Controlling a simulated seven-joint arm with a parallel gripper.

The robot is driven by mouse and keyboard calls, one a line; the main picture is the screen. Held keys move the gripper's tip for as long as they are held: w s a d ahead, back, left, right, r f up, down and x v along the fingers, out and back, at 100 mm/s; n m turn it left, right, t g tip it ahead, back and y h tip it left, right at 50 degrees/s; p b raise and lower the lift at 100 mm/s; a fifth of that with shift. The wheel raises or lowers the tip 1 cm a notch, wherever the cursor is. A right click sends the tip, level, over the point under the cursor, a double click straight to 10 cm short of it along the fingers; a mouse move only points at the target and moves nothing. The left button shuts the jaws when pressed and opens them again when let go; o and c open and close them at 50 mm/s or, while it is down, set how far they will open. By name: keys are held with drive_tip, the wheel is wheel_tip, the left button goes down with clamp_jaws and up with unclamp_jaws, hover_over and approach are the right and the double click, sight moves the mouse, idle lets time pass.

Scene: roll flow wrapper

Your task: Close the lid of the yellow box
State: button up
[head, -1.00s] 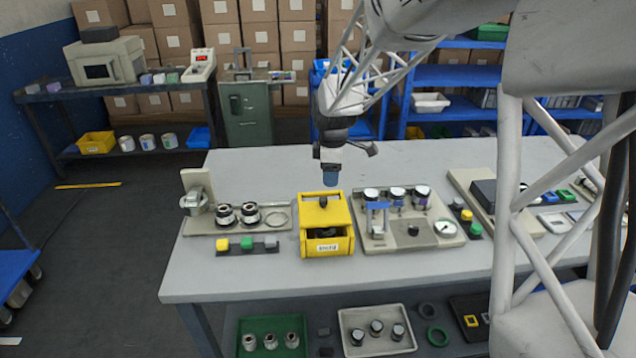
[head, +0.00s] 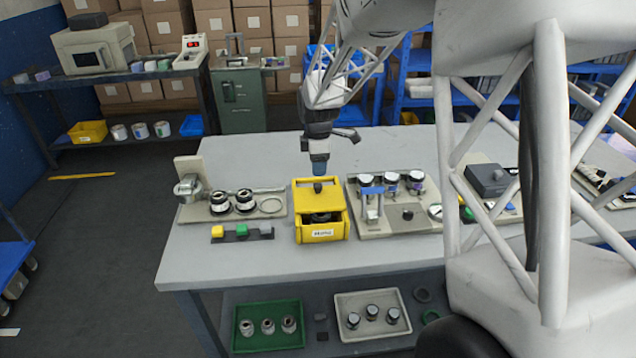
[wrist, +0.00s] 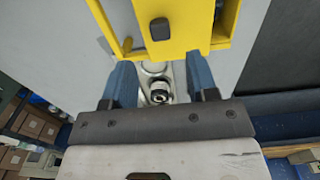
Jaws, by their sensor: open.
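The yellow box (head: 322,236) stands on the grey table with a label on its front. Its yellow lid (head: 304,198) has a dark knob (head: 318,187) and sits over the rear part. The front is uncovered and shows dark round contents (head: 320,217). My gripper (head: 319,168) points down, just behind and above the knob in the head view. In the wrist view the two blue fingers of my gripper (wrist: 161,78) are apart with nothing held between them. The knob (wrist: 160,29) shows beyond the fingertips on the yellow lid (wrist: 190,20).
A grey fixture plate with several black-and-silver parts (head: 400,222) stands close to the box's right. A plate with two round parts (head: 232,206) and a strip of coloured blocks (head: 242,232) lie to its left. The table's front strip (head: 260,262) is clear.

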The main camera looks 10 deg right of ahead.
sight(318, 184)
drive_tip(key=shift+f, duration=3.5)
clamp_jaws()
